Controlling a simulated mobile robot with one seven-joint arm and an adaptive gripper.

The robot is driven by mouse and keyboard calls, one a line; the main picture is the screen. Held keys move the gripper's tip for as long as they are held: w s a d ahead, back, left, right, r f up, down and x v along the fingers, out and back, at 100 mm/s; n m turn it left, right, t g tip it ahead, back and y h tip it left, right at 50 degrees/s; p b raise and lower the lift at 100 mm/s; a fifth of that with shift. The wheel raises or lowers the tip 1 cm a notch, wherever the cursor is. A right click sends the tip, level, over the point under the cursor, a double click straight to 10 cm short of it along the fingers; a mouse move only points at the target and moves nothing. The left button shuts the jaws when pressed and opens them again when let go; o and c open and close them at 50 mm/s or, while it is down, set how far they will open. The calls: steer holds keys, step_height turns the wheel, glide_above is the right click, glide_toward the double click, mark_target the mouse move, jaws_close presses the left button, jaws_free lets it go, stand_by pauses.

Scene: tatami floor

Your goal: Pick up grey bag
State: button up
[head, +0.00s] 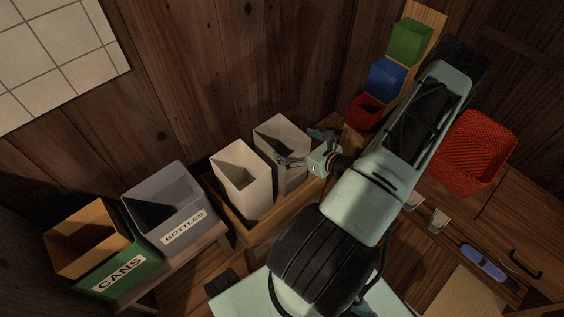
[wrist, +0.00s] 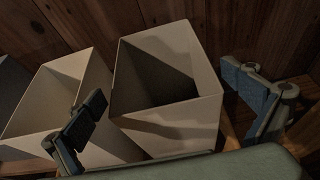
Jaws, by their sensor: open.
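A greyish open-topped bag (head: 291,178) stands upright in a wooden tray near the wall in the head view. It also shows in the middle of the wrist view (wrist: 185,127), its opening facing up and its inside in shadow. My gripper (head: 303,148) is at its rim in the head view. In the wrist view my gripper (wrist: 167,103) is open, one finger to the left of the bag and one to the right. I cannot tell whether either finger touches it. The bag's lower part is hidden in the wrist view.
A paler open-topped bag (head: 246,190) stands close on the left. Further left are a grey BOTTLES bin (head: 163,220) and a green CANS bin (head: 128,260). A red basket (head: 476,150) stands at the right. The plank wall (head: 215,70) is close behind.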

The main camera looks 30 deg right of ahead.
steer(key=b+x, duration=0.2)
steer(key=x, duration=0.4)
steer(key=shift+r, duration=0.15)
steer(key=c, duration=1)
steer(key=shift+c, duration=0.2)
